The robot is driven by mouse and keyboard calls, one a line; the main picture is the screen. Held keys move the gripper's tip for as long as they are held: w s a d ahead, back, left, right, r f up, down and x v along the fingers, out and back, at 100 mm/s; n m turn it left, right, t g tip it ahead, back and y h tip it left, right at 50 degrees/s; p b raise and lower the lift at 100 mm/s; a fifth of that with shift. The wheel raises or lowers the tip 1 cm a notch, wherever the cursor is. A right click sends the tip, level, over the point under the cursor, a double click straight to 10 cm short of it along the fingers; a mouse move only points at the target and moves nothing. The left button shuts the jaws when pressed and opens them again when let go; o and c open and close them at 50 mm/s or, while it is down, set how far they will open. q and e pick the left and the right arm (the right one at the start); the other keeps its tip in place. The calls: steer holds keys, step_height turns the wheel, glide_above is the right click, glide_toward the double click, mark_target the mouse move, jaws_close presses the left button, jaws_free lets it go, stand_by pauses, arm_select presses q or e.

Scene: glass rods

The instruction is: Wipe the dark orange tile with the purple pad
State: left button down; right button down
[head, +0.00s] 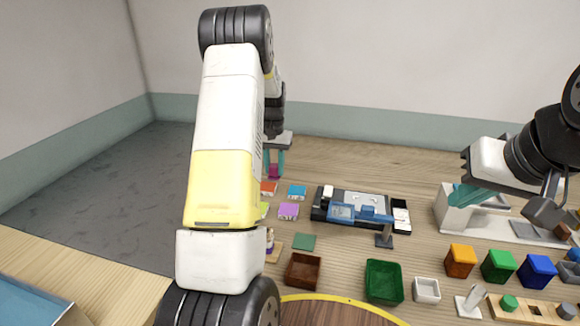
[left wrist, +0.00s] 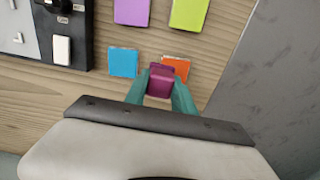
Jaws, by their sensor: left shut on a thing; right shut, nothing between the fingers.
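My left gripper (head: 273,164) is shut on the purple pad (head: 274,172), and the left wrist view shows the pad (left wrist: 160,80) between its teal fingers. The dark orange tile (head: 268,188) lies flat on the table just in front of the pad in the head view. In the left wrist view the pad covers part of the orange tile (left wrist: 180,66). I cannot tell whether pad and tile touch. My right gripper (head: 462,194) is shut and empty at the right, over a white device.
A blue tile (head: 297,192), a purple tile (head: 288,211) and a lime tile (left wrist: 188,14) lie near the orange one. A dark case (head: 320,206) stands to their right. Brown (head: 302,270) and green (head: 384,281) trays are nearer. My left arm hides part of the table.

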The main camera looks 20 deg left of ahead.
arm_select(q)
steer(key=shift+r, duration=1.5)
